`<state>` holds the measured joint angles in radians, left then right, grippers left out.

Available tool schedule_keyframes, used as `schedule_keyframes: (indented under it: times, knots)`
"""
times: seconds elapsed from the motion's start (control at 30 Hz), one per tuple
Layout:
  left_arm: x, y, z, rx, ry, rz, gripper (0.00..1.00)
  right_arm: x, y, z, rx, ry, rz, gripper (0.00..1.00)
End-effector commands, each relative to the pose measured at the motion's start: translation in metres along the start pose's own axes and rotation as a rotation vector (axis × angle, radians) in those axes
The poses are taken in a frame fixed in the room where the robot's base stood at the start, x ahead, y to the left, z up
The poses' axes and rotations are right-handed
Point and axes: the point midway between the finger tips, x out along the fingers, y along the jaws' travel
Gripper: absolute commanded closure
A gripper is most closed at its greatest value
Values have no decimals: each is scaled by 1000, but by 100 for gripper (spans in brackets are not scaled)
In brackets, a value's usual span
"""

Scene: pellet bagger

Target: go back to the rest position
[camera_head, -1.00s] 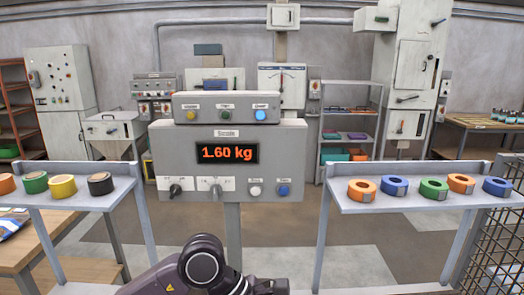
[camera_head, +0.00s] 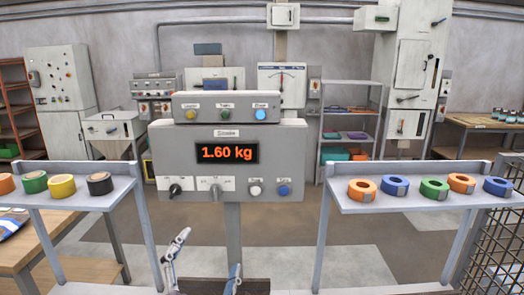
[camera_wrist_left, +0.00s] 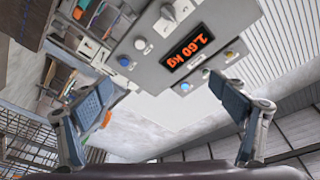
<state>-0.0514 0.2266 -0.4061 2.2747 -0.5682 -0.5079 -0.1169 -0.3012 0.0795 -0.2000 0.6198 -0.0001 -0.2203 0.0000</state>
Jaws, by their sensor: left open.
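My left gripper (camera_head: 207,262) is at the bottom middle of the head view, below and in front of the grey control panel (camera_head: 180,150). Its two fingers are spread apart with nothing between them. In the left wrist view the open gripper (camera_wrist_left: 170,112) shows both fingers apart, with the panel seen tilted beyond them. The panel's display (camera_head: 227,152) reads 1.60 kg in orange. My right gripper is in neither view.
A left shelf (camera_head: 75,198) holds several tape rolls. A right shelf (camera_head: 420,203) holds several orange, blue and green rolls. A wire mesh cage (camera_head: 495,245) stands at the lower right, and a wooden table (camera_head: 30,255) at the lower left.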

Motion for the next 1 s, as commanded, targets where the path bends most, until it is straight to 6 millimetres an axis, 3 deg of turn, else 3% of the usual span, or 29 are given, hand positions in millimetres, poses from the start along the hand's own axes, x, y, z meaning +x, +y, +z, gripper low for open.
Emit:
schedule_keyframes:
  times: [0.03,0.1,0.2,0.33,0.5,0.77,1.0]
  knots:
    - [-14,11,37,-71,-127,36,11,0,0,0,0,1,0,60]
    - [-37,27,83,-160,-296,86,11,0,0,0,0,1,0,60]
    - [-83,54,138,-277,-529,163,11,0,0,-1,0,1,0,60]
    - [-154,91,188,-406,-806,266,11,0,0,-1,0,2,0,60]
    - [-240,125,216,-518,-1079,381,11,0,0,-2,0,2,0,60]
    - [-347,155,221,-623,-1387,527,11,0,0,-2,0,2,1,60]
    - [-340,207,275,-611,-1398,537,11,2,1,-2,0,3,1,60]
